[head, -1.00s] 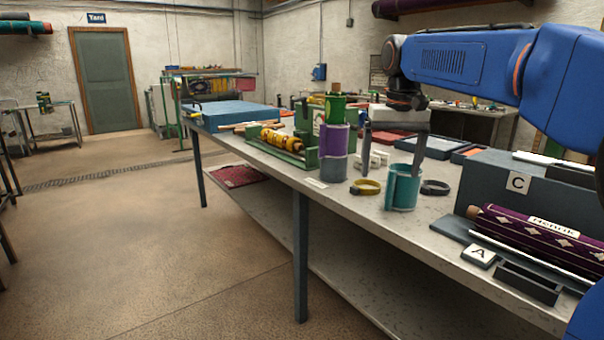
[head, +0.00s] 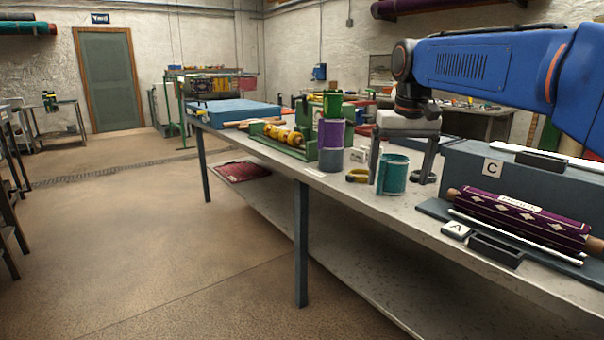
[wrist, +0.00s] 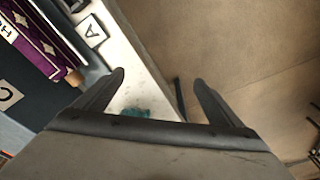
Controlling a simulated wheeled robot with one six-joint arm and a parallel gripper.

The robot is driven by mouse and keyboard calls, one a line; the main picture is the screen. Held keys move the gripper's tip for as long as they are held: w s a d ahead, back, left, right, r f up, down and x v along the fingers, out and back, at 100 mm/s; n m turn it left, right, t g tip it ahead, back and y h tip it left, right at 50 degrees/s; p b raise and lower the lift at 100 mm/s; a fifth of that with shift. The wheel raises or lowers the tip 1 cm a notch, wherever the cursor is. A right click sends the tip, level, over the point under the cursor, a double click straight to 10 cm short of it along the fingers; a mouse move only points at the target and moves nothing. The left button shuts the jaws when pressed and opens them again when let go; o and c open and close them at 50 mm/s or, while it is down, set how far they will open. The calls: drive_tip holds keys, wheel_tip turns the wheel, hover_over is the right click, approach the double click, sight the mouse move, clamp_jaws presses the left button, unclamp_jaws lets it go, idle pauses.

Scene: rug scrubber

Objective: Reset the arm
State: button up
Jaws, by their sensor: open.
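My gripper (head: 402,168) hangs at the end of my blue arm over the workbench (head: 345,212), fingers pointing down. Its two dark fingers are spread with nothing gripped. In the head view a teal mug (head: 393,175) stands upright on the bench in front of the fingers, overlapping them. In the wrist view my gripper (wrist: 159,76) shows as two separated fingers. A bit of teal (wrist: 136,112) shows between them near the palm, mostly hidden. I cannot tell the exact gap between fingers and mug.
A purple patterned rug roll (head: 522,219) lies right on a dark stand, near labels A (head: 455,230) and C (head: 492,167). The floor (head: 150,250) left is clear.

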drive_tip(key=s+d+f+t, duration=0.1)
drive_tip(key=s+d+f, duration=0.2)
drive_tip(key=s+f, duration=0.8)
drive_tip(key=s+d+f+t, duration=0.2)
drive_tip(key=s+f, duration=1)
drive_tip(key=s, duration=0.6)
drive_tip(key=shift+d+f, duration=0.15)
drive_tip(key=shift+d, duration=0.35)
